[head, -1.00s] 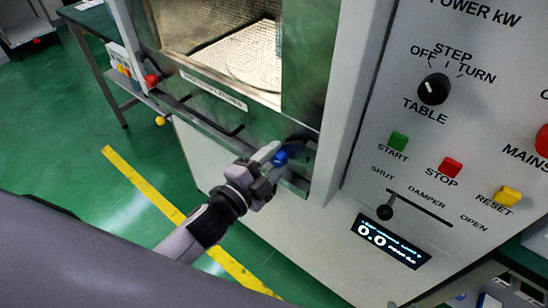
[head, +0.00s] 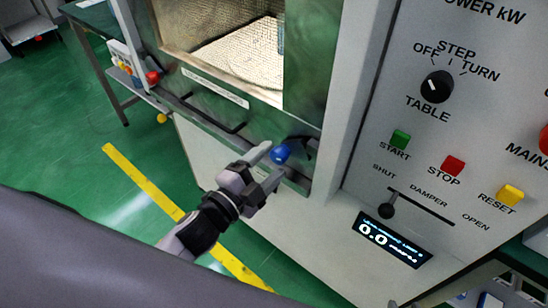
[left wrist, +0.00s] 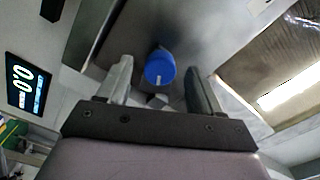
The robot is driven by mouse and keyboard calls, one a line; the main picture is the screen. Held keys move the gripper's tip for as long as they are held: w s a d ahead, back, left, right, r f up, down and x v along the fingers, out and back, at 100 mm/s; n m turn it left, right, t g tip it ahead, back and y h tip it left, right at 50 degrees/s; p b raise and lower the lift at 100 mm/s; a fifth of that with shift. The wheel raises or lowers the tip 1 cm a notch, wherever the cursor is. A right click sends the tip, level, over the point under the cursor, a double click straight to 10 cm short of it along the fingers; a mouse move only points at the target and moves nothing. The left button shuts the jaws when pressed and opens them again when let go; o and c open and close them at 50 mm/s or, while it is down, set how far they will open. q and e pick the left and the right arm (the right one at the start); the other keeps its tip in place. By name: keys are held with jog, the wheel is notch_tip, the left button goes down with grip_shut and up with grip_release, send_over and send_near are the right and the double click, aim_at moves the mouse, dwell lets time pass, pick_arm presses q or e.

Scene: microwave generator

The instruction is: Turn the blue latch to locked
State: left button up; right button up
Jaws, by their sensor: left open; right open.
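The blue latch knob (head: 281,154) sits at the lower right corner of the microwave door, with a dark latch piece beside it. My left gripper (head: 268,168) is in front of the latch with its fingers spread apart. In the left wrist view the blue knob (left wrist: 160,68) shows between and beyond the two open fingertips (left wrist: 160,82), with a gap on each side. I cannot tell whether either finger touches it. My right gripper is in neither view.
The door handle bar (head: 205,113) runs along the door's lower edge, left of the latch. The control panel (head: 440,215) with knobs, buttons and display is on the right. A green table (head: 92,20) stands at the back left. Green floor lies open at the left.

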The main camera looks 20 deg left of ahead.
pick_arm(q)
jog(key=shift+v, duration=2.4)
jog(key=s+a+f+n+g+y+p, duration=0.1)
jog(key=s+a+f+n+g+y, duration=0.1)
jog(key=s+f+n, duration=0.3)
jog(key=s+a+f+n+g+y+p, duration=0.1)
jog(key=s+f+n+g, duration=0.3)
jog(key=f+n, duration=0.5)
jog(key=shift+s+a+f+g+y, duration=0.35)
jog(key=shift+s+f+y, duration=0.2)
jog(key=shift+s, duration=0.25)
jog(key=shift+d, duration=0.1)
